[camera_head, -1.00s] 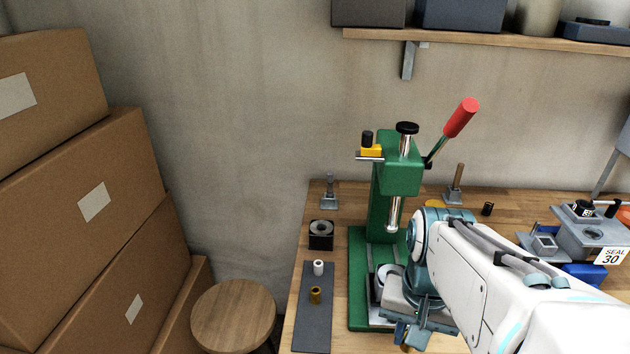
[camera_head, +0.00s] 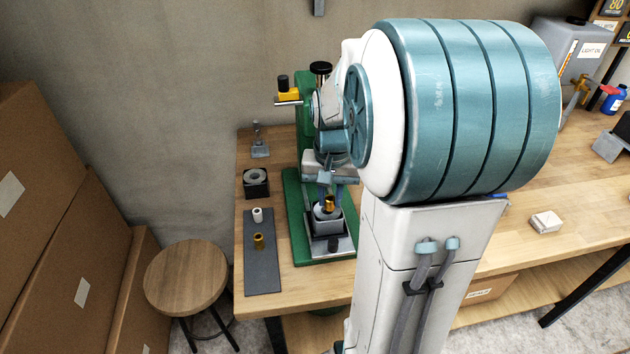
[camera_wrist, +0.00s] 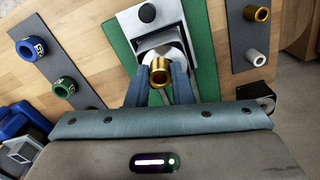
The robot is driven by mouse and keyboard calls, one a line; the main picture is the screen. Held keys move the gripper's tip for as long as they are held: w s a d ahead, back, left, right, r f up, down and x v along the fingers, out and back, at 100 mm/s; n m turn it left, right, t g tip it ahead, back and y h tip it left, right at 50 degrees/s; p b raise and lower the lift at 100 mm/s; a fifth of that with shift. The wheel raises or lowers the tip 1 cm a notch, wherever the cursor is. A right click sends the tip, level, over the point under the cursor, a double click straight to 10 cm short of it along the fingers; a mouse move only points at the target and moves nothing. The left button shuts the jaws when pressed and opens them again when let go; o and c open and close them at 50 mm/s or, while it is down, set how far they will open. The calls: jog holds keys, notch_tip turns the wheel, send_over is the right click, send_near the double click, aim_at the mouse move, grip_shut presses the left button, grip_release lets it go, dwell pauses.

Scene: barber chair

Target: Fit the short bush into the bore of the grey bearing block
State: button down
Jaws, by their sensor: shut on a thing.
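My gripper (camera_wrist: 158,85) is shut on a short brass bush (camera_wrist: 160,75), one blue finger on each side of it. The bush also shows in the head view (camera_head: 329,203), upright at the top of the grey bearing block (camera_head: 326,226). In the wrist view the bush overlaps the pale round bore of the block (camera_wrist: 150,27). I cannot tell whether its lower end is inside the bore or just above it. The block stands on the base of the green press (camera_head: 297,220).
A grey mat (camera_head: 262,275) left of the press holds another brass bush (camera_head: 258,240) and a white bush (camera_head: 257,214). Behind it is a black block with a ring (camera_head: 256,184). In the wrist view, green (camera_wrist: 65,87) and dark blue (camera_wrist: 32,48) rings lie on another mat.

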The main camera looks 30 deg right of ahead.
jog(key=shift+w+d, duration=0.25)
jog(key=shift+w, duration=0.65)
notch_tip(320, 180, down, 4)
jog(key=shift+w+r+p, duration=0.1)
jog(key=shift+r+p, duration=0.15)
jog(key=shift+p, duration=0.2)
